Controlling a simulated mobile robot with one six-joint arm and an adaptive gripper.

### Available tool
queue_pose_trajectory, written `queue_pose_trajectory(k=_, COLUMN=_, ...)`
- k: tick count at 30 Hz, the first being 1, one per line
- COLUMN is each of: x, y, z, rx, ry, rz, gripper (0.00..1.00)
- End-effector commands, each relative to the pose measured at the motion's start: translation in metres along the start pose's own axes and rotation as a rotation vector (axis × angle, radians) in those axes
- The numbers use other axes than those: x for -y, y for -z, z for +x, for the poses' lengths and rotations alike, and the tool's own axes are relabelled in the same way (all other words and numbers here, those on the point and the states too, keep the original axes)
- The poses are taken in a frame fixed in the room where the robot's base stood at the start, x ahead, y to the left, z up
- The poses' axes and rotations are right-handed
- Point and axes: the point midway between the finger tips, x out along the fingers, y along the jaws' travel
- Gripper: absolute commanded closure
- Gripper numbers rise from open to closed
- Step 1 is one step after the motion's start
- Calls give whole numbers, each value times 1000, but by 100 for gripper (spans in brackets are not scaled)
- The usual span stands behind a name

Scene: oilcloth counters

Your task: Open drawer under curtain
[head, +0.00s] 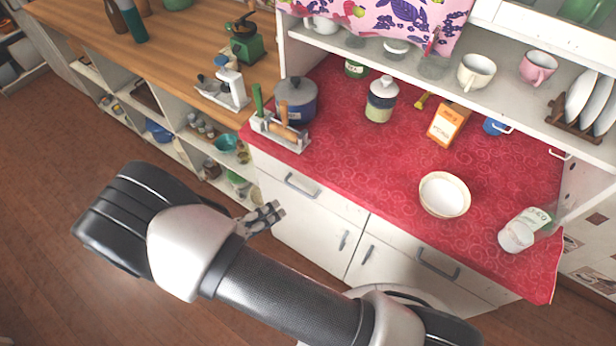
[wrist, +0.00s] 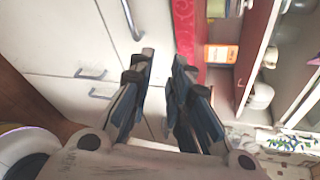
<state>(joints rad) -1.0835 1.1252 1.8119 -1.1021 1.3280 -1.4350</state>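The pink patterned curtain (head: 395,16) hangs from the top of the hutch, above the left part of the red counter. The left drawer (head: 330,203), below the counter on that side, looks shut, and its grey handle (head: 300,186) is clear of my gripper. My gripper (head: 278,212) is in front of the cabinet, to the lower left of that handle in the head view. In the wrist view its fingers (wrist: 163,55) are apart with nothing between them. A drawer handle (wrist: 130,20), apparently the left one, shows beyond the fingertips there.
A second drawer with a handle (head: 438,264) is at the right, and door handles (head: 343,240) are below. On the red counter (head: 345,145) stand a pot (head: 296,100), a jar (head: 381,100), an orange box (head: 448,124) and a bowl (head: 444,194). Open floor lies left.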

Motion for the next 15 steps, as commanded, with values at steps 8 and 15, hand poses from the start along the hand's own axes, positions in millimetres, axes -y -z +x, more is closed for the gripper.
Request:
queue_pose_trajectory(k=8, x=-68, y=19, z=-14, rx=232, ry=75, rz=-365, gripper=82)
queue_pose_trajectory(k=15, x=-73, y=17, z=2, rx=248, ry=85, rz=-397, gripper=82)
